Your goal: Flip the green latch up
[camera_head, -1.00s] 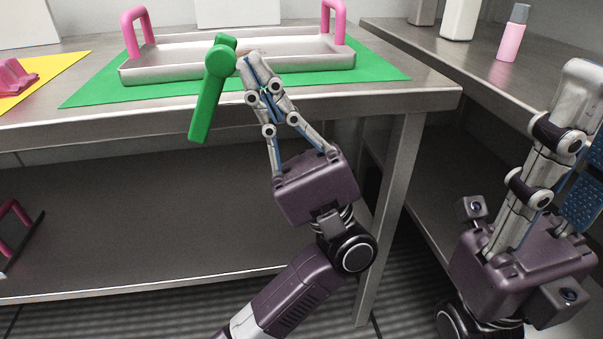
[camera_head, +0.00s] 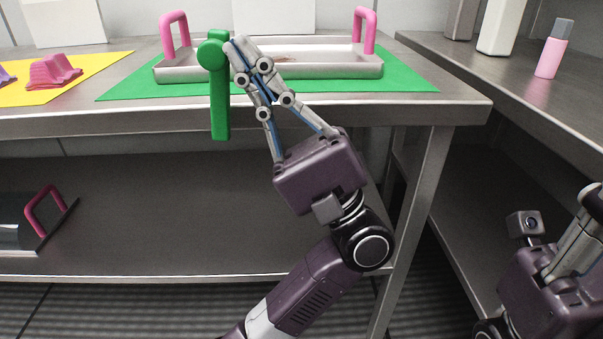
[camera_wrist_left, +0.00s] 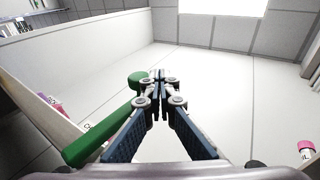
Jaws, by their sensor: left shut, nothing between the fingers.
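The green latch (camera_head: 220,105) shows in the head view in front of the table edge. Its rounded knob end (camera_head: 213,55) is at the top and its bar points nearly straight down. What it is mounted on cannot be made out. My left gripper (camera_head: 236,46) is shut and empty, its fingertips right beside the knob end; contact cannot be told. In the left wrist view the shut fingertips (camera_wrist_left: 158,76) are just right of the knob, and the latch bar (camera_wrist_left: 95,140) runs to the lower left. My right gripper (camera_head: 570,250) is cut off at the right edge, fingertips hidden.
A metal tray (camera_head: 330,72) with pink handles stands on a green mat (camera_head: 420,84) behind my left gripper. A pink object (camera_head: 54,71) lies on a yellow mat (camera_head: 100,60) at left. A pink bottle (camera_head: 550,58) stands on the right counter (camera_head: 500,85).

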